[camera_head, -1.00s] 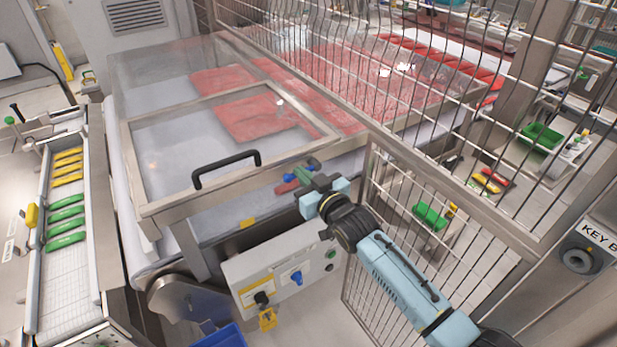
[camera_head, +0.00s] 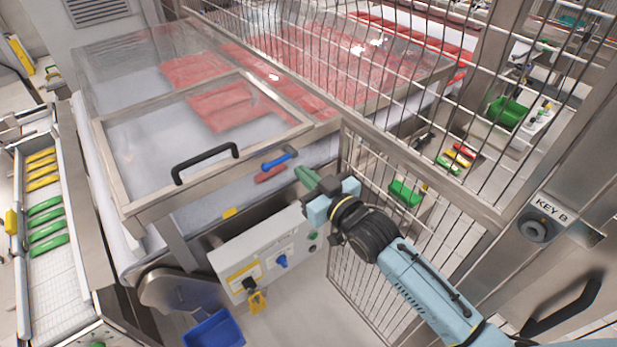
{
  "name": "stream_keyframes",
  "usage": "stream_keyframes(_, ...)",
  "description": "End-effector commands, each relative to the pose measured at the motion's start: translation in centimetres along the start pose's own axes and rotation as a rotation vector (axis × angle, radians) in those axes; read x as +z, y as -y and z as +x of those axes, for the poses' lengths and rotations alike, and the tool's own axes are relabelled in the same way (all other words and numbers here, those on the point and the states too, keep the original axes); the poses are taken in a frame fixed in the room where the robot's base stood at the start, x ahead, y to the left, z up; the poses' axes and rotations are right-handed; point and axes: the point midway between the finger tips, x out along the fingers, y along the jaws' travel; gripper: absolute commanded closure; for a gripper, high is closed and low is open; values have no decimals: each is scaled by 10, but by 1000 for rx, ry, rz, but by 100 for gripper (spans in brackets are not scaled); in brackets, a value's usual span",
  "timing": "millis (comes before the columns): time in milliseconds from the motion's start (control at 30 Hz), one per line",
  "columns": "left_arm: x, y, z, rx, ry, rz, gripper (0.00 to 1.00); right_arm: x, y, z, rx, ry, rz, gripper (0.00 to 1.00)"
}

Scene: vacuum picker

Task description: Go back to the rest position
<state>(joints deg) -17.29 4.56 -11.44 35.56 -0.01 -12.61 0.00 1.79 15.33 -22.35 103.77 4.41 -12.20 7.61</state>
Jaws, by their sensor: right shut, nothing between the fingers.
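My right arm comes in from the lower right. My left gripper is out of view.
A clear lid (camera_head: 145,150) with a black handle (camera_head: 205,162) covers the machine's left part. Below are a control box (camera_head: 262,258) and a blue bin (camera_head: 215,328). A conveyor (camera_head: 50,285) with green and yellow packs stands left. A key panel (camera_head: 540,222) is at right.

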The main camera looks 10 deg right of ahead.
Motion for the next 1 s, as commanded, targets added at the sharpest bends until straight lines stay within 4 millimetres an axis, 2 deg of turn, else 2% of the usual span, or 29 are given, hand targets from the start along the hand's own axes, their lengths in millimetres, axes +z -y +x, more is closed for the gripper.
stream_keyframes(167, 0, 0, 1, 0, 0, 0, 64, 0, 0, -8, 0, 0, 0, 100)
stream_keyframes(600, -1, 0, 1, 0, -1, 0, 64, 0, 0, -8, 0, 0, 0, 100)
stream_keyframes(700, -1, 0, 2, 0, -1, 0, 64, 7, -1, -8, 3, 11, 1, 100)
stream_keyframes(767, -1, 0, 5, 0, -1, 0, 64, 22, -3, -8, 11, 36, 4, 100)
stream_keyframes(867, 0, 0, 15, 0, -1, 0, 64, 73, -8, -12, 33, 118, 11, 100)
stream_keyframes(967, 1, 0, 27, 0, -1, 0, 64, 145, -14, -24, 63, 237, 20, 100)
stream_keyframes(1000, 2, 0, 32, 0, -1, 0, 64, 176, -15, -32, 75, 290, 25, 100)
